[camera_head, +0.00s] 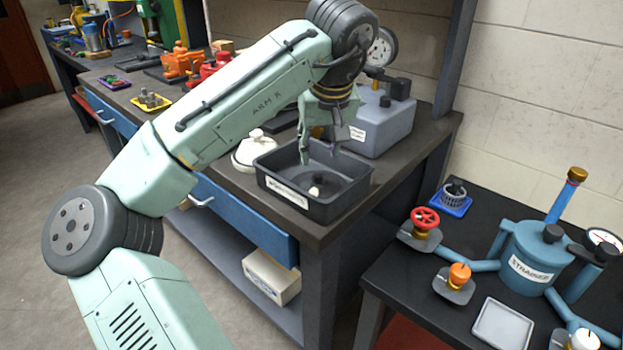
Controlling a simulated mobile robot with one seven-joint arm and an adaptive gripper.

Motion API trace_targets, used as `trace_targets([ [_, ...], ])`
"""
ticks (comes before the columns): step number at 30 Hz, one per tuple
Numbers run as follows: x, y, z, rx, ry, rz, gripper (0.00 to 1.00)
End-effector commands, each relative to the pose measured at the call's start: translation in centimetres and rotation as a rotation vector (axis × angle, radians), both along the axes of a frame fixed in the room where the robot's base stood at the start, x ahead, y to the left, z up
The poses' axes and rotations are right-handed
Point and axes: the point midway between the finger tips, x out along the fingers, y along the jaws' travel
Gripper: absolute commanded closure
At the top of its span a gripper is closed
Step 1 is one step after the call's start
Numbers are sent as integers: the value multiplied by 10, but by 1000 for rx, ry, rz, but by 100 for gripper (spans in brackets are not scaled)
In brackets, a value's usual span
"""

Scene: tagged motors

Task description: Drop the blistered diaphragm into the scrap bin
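My gripper (320,155) hangs over a dark grey open tray-like bin (352,208) at the right end of the workbench. Its two fingers are apart, and I see nothing held between them. The bin has a white label on its front that is too small to read surely. Inside the bin lies a dark round shape with a small pale piece (315,191) on its floor, below the fingers. I cannot tell whether the dark shape is the blistered diaphragm. No bin in view is legibly marked as scrap.
A grey tank (378,128) with a gauge stands behind the bin. A white lidded part (252,150) sits to its left. A lower table at right holds a blue strainer (528,258), a red handwheel valve (425,220), an orange-knobbed valve (459,276) and an empty grey tray (502,326).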

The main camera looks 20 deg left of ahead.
Motion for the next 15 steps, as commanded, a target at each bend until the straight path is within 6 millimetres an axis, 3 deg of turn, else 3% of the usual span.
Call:
trace_targets([
  [5,-4,-4,16,0,-3,-1,63],
  [15,-28,-18,83,4,-4,3,63],
])
